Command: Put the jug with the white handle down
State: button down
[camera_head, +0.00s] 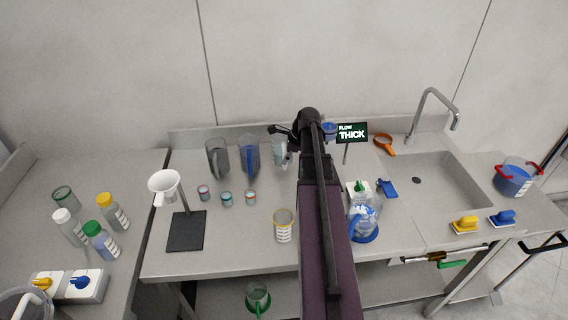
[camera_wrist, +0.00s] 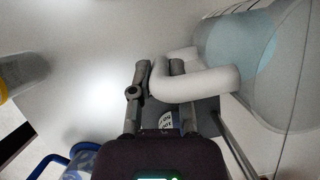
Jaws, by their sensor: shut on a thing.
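The jug with the white handle (camera_wrist: 285,55) fills the upper right of the wrist view. It is clear, with pale blue liquid, and looks tilted in that picture. Its white handle (camera_wrist: 210,82) lies between the fingers of my gripper (camera_wrist: 160,75), which is shut on it. In the head view the jug (camera_head: 280,152) is at the back of the steel bench, right of a blue-handled jug (camera_head: 250,155). My gripper (camera_head: 285,131) is at its upper right, partly hidden by my arm. I cannot tell whether the jug's base touches the bench (camera_head: 240,235).
A dark grey jug (camera_head: 218,157) stands left of the blue-handled one. Small jars (camera_head: 227,198), a yellow-banded cup (camera_head: 283,226) and a funnel stand (camera_head: 187,232) are in front. A sign (camera_head: 352,133) and a sink (camera_head: 425,182) are to the right. The wall is close behind.

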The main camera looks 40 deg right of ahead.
jog(key=shift+w, duration=0.2)
jog(key=shift+w+d, duration=0.25)
jog(key=shift+w, duration=0.2)
jog(key=shift+w+f, duration=0.25)
jog(key=shift+f, duration=0.05)
jog(key=shift+s+f+b, duration=0.1)
jog(key=shift+f+b, duration=1.45)
jog(key=shift+b, duration=0.25)
jog(key=shift+f, duration=0.1)
jog(key=c, duration=0.6)
grip_release()
